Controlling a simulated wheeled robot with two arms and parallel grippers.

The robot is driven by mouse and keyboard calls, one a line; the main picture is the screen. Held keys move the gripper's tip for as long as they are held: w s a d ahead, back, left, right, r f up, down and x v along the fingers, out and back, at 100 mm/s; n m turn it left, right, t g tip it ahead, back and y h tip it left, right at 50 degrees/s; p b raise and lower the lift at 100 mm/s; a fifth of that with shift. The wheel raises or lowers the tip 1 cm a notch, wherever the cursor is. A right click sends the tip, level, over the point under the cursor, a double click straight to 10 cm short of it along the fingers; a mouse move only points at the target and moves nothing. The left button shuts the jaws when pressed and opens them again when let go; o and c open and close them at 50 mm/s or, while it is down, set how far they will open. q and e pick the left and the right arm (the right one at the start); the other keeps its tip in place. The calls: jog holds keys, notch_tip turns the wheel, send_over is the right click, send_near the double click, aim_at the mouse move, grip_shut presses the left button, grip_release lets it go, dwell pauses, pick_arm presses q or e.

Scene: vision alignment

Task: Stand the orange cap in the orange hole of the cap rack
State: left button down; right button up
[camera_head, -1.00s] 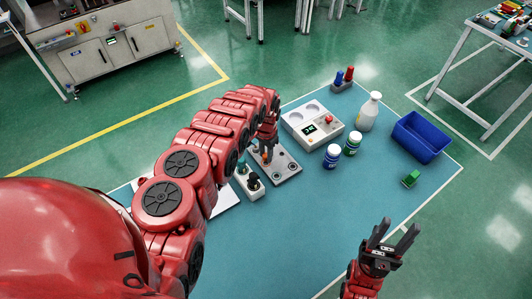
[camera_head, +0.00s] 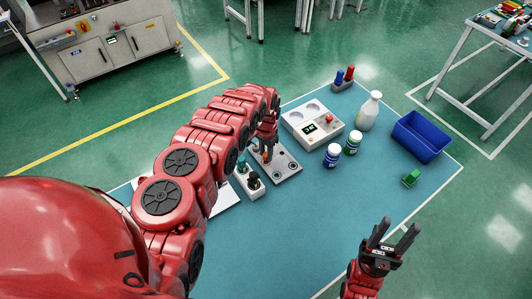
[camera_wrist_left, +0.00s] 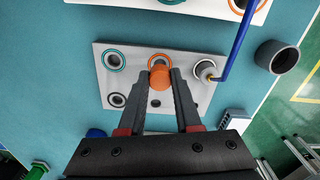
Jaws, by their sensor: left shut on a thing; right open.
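The cap rack (camera_wrist_left: 180,103) is a light grey plate with several ringed holes. It lies on the blue mat and also shows in the head view (camera_head: 290,168). My left gripper (camera_wrist_left: 159,80) is shut on the orange cap (camera_wrist_left: 160,77), its fingers pointing at the rack. In the left wrist view the cap overlaps the near part of the orange-ringed hole (camera_wrist_left: 159,60); I cannot tell whether it is above the hole or partly in it. In the head view my left gripper (camera_head: 266,147) is over the rack. My right gripper (camera_head: 401,232) is open and empty, away from the rack.
A teal-ringed hole (camera_wrist_left: 114,60) is left of the orange one; a blue rod (camera_wrist_left: 236,45) crosses the right. A small holder with bottles (camera_head: 249,181) stands beside the rack. A display device (camera_head: 300,121), bottles (camera_head: 332,156) and blue bin (camera_head: 427,137) are to the right.

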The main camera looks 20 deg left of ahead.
pick_arm(q)
jog(key=shift+f, duration=0.15)
jog(key=shift+f+b, duration=0.55)
jog(key=shift+f, duration=0.05)
jog(key=shift+f, duration=0.1)
dwell(0.3)
jog(key=shift+f+b, duration=0.3)
jog(key=shift+b, duration=0.1)
jog(key=shift+f, duration=0.3)
dwell(0.6)
jog(key=shift+c, duration=0.6)
grip_release()
jog(key=shift+r, duration=0.1)
